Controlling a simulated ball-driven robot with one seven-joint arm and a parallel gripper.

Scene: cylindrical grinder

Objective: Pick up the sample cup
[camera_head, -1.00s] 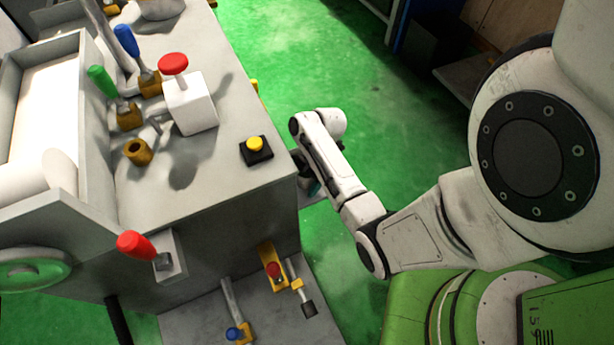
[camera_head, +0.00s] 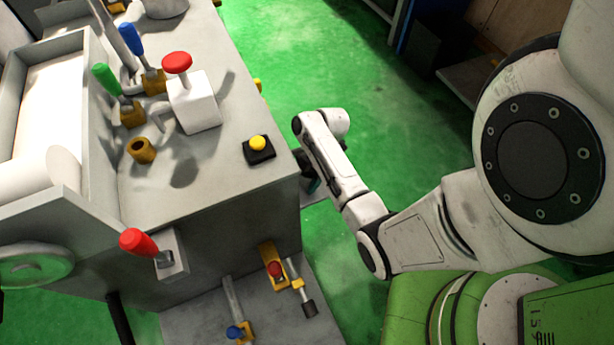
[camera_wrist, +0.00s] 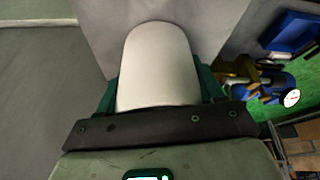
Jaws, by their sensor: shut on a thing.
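The sample cup (camera_wrist: 158,55) is a smooth, off-white rounded body in the wrist view. It sits between the two dark green fingers of my gripper (camera_wrist: 159,92), one finger at each side. My gripper is shut on it. The cup's lower end is hidden behind the dark bar of my gripper. In the head view my gripper (camera_head: 312,185) shows only as a small dark teal patch beside the machine's right side, beyond my forearm. The cup cannot be made out there.
The grey grinder (camera_head: 215,205) fills the left of the head view, with a yellow button (camera_head: 258,144), a red-topped white block (camera_head: 195,105) and levers on top. A red-handled lever (camera_head: 140,243) sticks out in front.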

